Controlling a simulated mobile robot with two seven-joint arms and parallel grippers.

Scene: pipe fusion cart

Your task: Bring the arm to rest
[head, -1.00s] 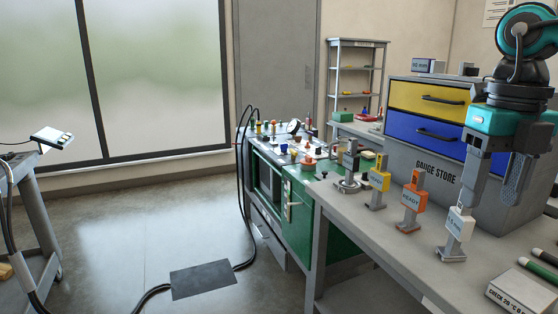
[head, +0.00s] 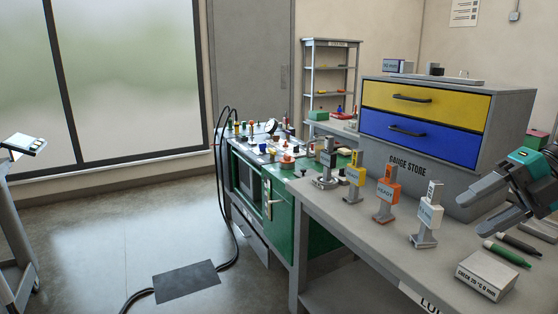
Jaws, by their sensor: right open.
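My right gripper (head: 474,213) comes in from the right edge, above the grey bench (head: 345,222). Its two fingers point left and down and stand apart, with nothing between them. It is to the right of the white gauge stand (head: 428,215) and in front of the gauge store cabinet (head: 475,185). Most of the right arm is cut off by the picture edge. My left gripper is not in view.
Orange (head: 387,195), yellow (head: 354,178) and dark gauge stands line the bench. A white box (head: 486,276) and a green marker (head: 507,255) lie near the gripper. The green cart (head: 285,215) stands beyond. Open floor (head: 110,240) is at left.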

